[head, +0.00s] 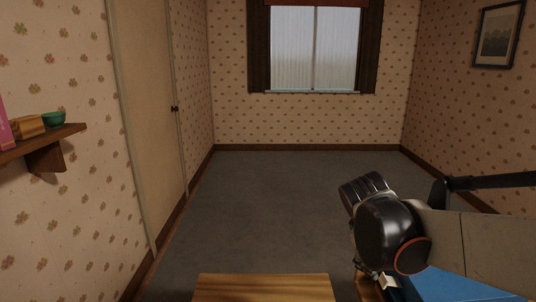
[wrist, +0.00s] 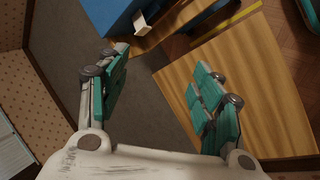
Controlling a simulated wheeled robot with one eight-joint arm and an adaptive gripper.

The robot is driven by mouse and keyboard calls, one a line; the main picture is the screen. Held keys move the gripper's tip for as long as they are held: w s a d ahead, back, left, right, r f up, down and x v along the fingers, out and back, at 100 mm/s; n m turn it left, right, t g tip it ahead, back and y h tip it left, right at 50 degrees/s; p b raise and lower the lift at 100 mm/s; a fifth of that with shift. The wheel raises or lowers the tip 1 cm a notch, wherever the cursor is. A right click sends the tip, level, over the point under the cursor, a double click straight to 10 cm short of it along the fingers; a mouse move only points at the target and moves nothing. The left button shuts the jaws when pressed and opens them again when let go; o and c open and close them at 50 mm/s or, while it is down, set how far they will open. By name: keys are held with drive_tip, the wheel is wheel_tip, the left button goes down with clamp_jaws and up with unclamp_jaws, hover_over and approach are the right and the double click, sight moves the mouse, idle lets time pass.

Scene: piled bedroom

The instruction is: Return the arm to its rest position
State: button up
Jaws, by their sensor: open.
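My gripper (wrist: 162,62) shows in the wrist view with its two green-padded fingers spread wide apart. Nothing is between the fingers. A wooden top (wrist: 255,75) lies beyond and behind the right finger in that view, and grey floor shows beyond the left one. In the head view my arm (head: 390,225) is folded at the lower right, with a black rounded joint and pale links. I cannot make out the gripper's fingers in the head view.
A wooden top (head: 263,288) is at the bottom of the head view. A blue surface (head: 455,286) shows beside it under my arm. A wall shelf (head: 45,140) holds a green bowl (head: 53,119). The grey floor (head: 270,195) ahead is clear up to the window wall.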

drive_tip(key=s+a+m+t+y, duration=0.1)
drive_tip(key=s+m, duration=0.3)
drive_tip(key=s, duration=0.4)
drive_tip(key=s+a+m+t+y, duration=0.2)
drive_tip(key=s+a+m+y, duration=0.1)
drive_tip(key=s, duration=0.5)
drive_tip(key=shift+s+a+f+m+y, duration=0.3)
drive_tip(key=shift+a+f+m, duration=0.1)
drive_tip(key=shift+a, duration=0.45)
